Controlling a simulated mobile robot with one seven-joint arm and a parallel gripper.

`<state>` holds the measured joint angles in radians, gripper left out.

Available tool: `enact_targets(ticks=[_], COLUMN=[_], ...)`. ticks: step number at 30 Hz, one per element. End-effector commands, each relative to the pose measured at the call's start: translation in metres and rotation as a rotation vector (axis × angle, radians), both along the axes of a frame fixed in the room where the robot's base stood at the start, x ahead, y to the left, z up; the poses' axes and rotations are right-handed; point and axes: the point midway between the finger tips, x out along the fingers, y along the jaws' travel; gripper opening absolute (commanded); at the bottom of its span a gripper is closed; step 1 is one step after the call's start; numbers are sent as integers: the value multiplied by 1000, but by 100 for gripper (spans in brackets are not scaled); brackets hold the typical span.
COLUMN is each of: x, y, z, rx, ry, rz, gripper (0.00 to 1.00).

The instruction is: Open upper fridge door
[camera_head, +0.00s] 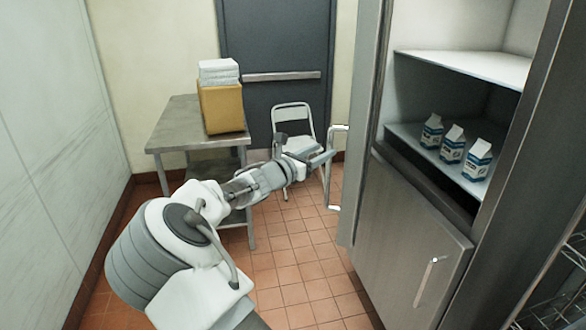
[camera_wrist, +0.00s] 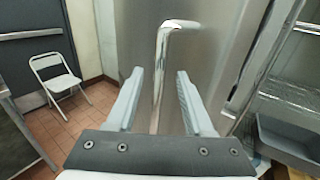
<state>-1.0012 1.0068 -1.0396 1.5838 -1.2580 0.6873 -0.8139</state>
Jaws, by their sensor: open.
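The upper fridge door (camera_head: 362,130) is swung wide open and seen nearly edge-on in the head view. Its metal bar handle (camera_head: 335,190) faces left, towards my arm. My gripper (camera_head: 328,157) is at the handle. In the wrist view, my gripper (camera_wrist: 158,78) is open, with the upright handle bar (camera_wrist: 158,60) between its two fingers. I cannot tell whether a finger touches it. The fridge's upper compartment is exposed, with white shelves (camera_head: 470,66) and three blue-and-white milk cartons (camera_head: 451,144).
The lower fridge door (camera_head: 405,245) looks shut. A metal table (camera_head: 180,125) with a yellow box (camera_head: 221,108) and a folding chair (camera_head: 293,118) stand behind my arm. A wire rack (camera_head: 560,285) is at right. Tiled floor (camera_head: 300,270) is clear before the fridge.

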Motion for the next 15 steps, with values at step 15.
enact_targets(ticks=[15], x=[-79], y=[84], z=[-1], rx=[1], ry=[1], rz=[2], gripper=[52])
